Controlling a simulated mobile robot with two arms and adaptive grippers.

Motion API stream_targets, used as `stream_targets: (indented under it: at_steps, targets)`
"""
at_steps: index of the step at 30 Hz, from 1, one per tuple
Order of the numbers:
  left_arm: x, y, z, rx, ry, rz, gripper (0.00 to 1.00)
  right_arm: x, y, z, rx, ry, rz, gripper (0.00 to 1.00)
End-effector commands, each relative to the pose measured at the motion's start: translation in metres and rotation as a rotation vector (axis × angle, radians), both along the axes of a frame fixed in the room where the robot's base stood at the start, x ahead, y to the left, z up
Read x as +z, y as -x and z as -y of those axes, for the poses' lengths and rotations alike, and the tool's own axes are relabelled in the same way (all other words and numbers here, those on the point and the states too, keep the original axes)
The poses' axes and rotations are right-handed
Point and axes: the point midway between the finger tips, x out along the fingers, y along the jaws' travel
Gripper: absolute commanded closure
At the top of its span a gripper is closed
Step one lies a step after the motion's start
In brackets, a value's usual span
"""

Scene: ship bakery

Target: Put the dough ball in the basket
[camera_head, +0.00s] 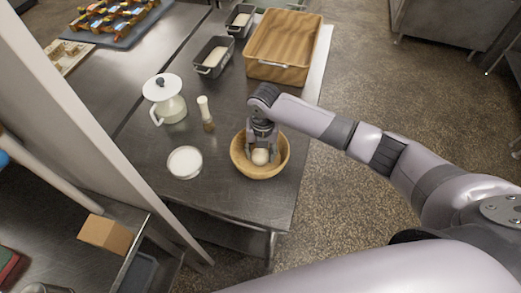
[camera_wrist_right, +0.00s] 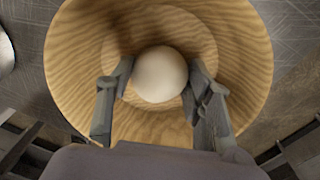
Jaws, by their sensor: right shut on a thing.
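A pale round dough ball (camera_head: 260,157) is inside a round wooden bowl (camera_head: 240,168) near the front of the metal table. My right gripper (camera_head: 261,150) reaches down into the bowl, with its fingers shut on the dough ball. In the right wrist view the dough ball (camera_wrist_right: 160,76) sits between the two fingertips, over the bowl's wood-grained inside (camera_wrist_right: 80,55). I cannot tell whether the ball touches the bowl's bottom. A large rectangular tan basket (camera_head: 283,73) stands at the back right of the table and looks empty. My left gripper is not in view.
A white-lidded jar (camera_head: 168,105), a small shaker (camera_head: 205,112) and a white-filled dish (camera_head: 185,162) stand left of the bowl. Two dark loaf pans (camera_head: 212,60) (camera_head: 239,20) are left of the basket. Bare tabletop lies between bowl and basket.

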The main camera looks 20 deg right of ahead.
Motion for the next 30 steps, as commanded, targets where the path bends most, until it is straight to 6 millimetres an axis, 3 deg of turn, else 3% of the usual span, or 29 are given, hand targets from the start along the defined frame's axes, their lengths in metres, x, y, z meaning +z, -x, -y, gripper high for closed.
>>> stream_targets:
  at_steps: [9,10,18,30]
  targets:
    - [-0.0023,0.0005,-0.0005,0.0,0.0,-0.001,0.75,-0.0034,-0.0001,0.0001,0.0,0.0,0.0,0.83]
    - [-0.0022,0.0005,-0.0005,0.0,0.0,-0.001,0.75,-0.0036,0.0,0.0002,0.0,0.001,0.0,0.52]
    - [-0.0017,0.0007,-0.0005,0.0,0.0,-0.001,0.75,-0.0028,0.0001,0.0,0.0,0.0,-0.001,0.34]
    - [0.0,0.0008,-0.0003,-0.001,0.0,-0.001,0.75,0.003,-0.0004,-0.0001,0.0,-0.001,0.001,0.33]
